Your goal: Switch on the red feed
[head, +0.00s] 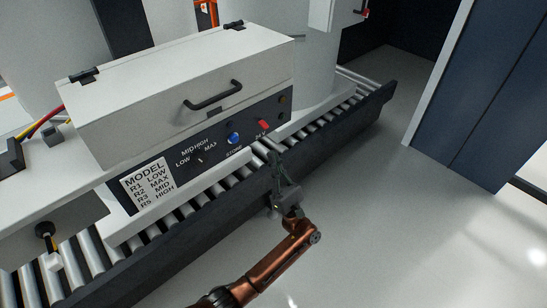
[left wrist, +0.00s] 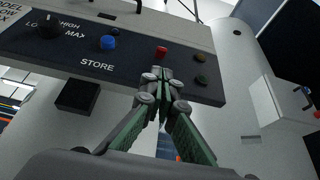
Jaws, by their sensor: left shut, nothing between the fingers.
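The control box carries a dark panel (head: 208,150) on its front. A small red switch (head: 263,125) sits near the panel's right end, by a label that seems to read 24 V. In the left wrist view the red switch (left wrist: 161,51) shows just beyond my fingertips. My left gripper (head: 273,145) is shut and empty, its tips just below and in front of the red switch. I cannot tell whether they touch it. A blue STORE button (head: 233,138) is left of the red switch.
A dial (left wrist: 46,27) marked LOW, MID, HIGH and MAX and a MODEL label (head: 149,184) are further left. The box's lid handle (head: 212,94) juts out above the panel. A roller conveyor (head: 200,188) runs below. The floor (head: 400,230) at right is clear.

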